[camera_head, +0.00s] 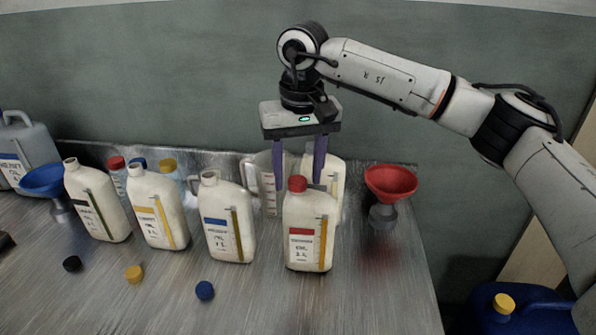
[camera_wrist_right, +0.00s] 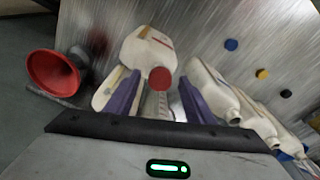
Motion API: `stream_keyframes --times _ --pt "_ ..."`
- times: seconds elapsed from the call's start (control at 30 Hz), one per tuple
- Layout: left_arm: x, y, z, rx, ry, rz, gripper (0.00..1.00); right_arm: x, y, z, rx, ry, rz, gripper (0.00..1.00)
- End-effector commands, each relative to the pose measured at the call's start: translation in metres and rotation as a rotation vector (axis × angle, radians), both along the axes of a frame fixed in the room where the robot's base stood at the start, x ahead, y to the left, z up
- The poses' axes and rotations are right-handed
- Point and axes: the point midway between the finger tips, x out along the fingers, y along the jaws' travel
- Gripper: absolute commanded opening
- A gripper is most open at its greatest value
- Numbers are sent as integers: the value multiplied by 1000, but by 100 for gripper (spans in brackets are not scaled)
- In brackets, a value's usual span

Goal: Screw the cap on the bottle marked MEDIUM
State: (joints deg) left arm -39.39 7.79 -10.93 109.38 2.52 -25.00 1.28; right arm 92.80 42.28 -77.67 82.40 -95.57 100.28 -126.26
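Several white bottles stand in a row. The red-label bottle (camera_head: 308,232) has a red cap (camera_head: 297,184) on top. The blue-label bottle (camera_head: 229,225), yellow-label bottle (camera_head: 158,212) and dark-label bottle (camera_head: 97,203) have no caps. The label words are too small to read surely. A blue cap (camera_head: 205,291), yellow cap (camera_head: 134,274) and black cap (camera_head: 72,264) lie on the table in front. My right gripper (camera_head: 299,186) points down with its purple fingers spread either side of the red cap, apparently not touching it; the cap (camera_wrist_right: 160,79) shows between them in the wrist view. My left gripper is not in view.
A red funnel (camera_head: 390,182) stands right of the bottles and a blue funnel (camera_head: 43,179) at the left. A clear jug (camera_head: 266,180) and more containers stand behind the row. The table (camera_head: 360,300) is clear at front right.

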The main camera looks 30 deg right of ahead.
Motion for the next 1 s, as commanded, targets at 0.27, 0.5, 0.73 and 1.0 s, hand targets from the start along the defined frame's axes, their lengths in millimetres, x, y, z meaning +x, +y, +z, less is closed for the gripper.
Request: stream_keyframes --times 0.27,0.5,0.73,1.0 --pt "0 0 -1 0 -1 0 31 0 0 6 0 -2 0 49" --pt "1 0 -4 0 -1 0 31 -5 2 47 1 -4 0 49" --pt "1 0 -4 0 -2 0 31 -10 3 87 1 -2 -1 49" --pt "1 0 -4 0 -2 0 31 -12 3 103 0 0 0 49"
